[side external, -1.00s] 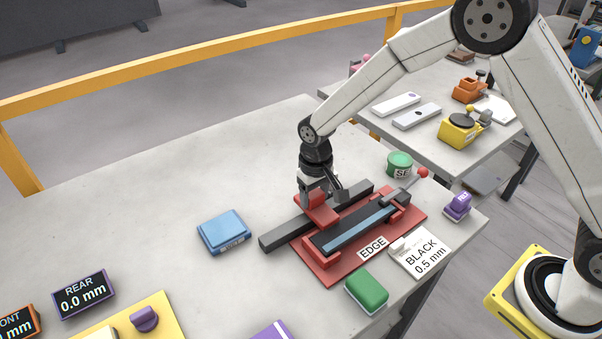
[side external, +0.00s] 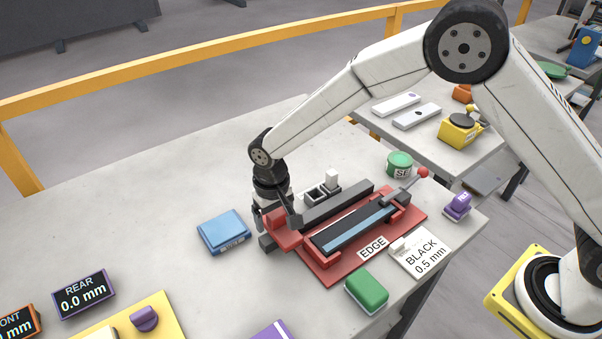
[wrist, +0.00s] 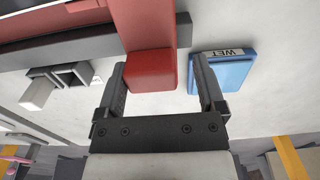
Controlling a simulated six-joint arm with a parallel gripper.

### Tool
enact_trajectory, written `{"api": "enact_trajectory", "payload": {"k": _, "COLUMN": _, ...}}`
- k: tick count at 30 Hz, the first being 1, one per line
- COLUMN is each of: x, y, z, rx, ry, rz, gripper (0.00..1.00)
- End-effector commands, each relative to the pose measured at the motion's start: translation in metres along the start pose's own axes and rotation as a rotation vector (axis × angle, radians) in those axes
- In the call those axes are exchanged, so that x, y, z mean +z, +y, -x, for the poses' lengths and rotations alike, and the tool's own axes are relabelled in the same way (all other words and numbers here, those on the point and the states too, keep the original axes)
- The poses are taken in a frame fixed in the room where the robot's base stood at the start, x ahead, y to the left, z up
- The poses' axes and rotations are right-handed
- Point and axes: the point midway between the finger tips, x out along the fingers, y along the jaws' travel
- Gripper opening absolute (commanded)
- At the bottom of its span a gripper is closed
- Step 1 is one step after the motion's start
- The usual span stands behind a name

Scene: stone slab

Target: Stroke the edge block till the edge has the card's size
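The red edge block (side external: 283,233) sits at the left end of the dark rail (side external: 340,205), beside the red jig (side external: 328,277) labelled EDGE. A ski-like dark strip with a blue band (side external: 358,226) lies clamped in the jig. My gripper (side external: 276,218) has its fingers on either side of the block; the wrist view shows the block (wrist: 150,70) between them, with a slight gap seeming to show at the right finger. The card (side external: 422,257) reads BLACK 0.5 mm and lies at the jig's right corner. The edge's own size is too small to see.
A blue WET pad (side external: 223,232) lies left of the rail, close to my gripper. A green block (side external: 366,291), a purple block (side external: 457,206) and a green SE tin (side external: 399,164) surround the jig. The REAR display (side external: 82,293) reads 0.0 mm.

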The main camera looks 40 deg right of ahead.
Motion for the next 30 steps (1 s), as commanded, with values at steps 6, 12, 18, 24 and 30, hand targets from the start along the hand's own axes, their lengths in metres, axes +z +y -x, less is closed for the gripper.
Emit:
{"api": "enact_trajectory", "payload": {"k": 6, "x": 0.000, "y": 0.002, "z": 0.000, "rx": 0.002, "ry": -0.001, "rz": 0.000, "gripper": 1.00}}
{"api": "enact_trajectory", "payload": {"k": 12, "x": -0.001, "y": 0.003, "z": 0.003, "rx": 0.003, "ry": 0.000, "rz": -0.001, "gripper": 1.00}}
{"api": "enact_trajectory", "payload": {"k": 18, "x": -0.001, "y": 0.002, "z": 0.019, "rx": 0.002, "ry": 0.001, "rz": -0.001, "gripper": 1.00}}
{"api": "enact_trajectory", "payload": {"k": 24, "x": -0.001, "y": 0.002, "z": 0.046, "rx": 0.001, "ry": 0.002, "rz": 0.000, "gripper": 1.00}}
{"api": "enact_trajectory", "payload": {"k": 30, "x": -0.001, "y": 0.001, "z": 0.068, "rx": 0.001, "ry": 0.001, "rz": 0.000, "gripper": 1.00}}
